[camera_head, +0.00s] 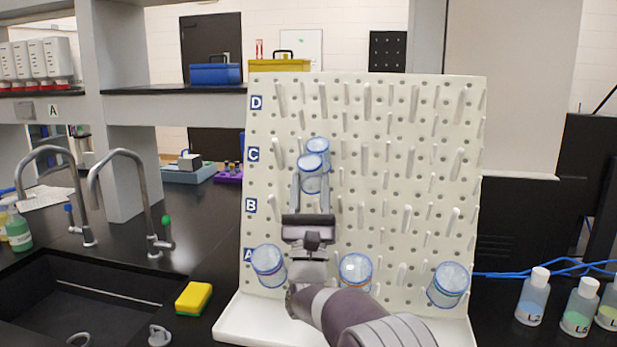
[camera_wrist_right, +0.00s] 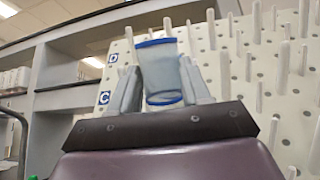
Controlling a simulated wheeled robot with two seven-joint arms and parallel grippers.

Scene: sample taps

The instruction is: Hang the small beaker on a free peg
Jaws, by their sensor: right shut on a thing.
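The small beaker (camera_head: 312,181) is clear with blue rings. My right gripper (camera_head: 312,190) is shut on it in front of the pegboard (camera_head: 390,235), near row C. In the wrist view the beaker (camera_wrist_right: 163,72) stands between the two fingers (camera_wrist_right: 161,92), slightly tilted. Another blue-rimmed clear shape (camera_head: 318,146) shows just above and behind it in the head view; I cannot tell whether it is a separate beaker. Whether a peg is inside the held beaker is hidden. Bare pegs include one in row C (camera_head: 365,158) and one in row B (camera_head: 407,217). My left gripper is not in view.
Larger beakers hang low on the board at left (camera_head: 268,265), middle (camera_head: 355,271) and right (camera_head: 447,284). A sponge (camera_head: 194,298), sink and taps (camera_head: 125,175) are at left. Bottles (camera_head: 532,297) stand at right. Upper board pegs (camera_head: 413,103) are bare.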

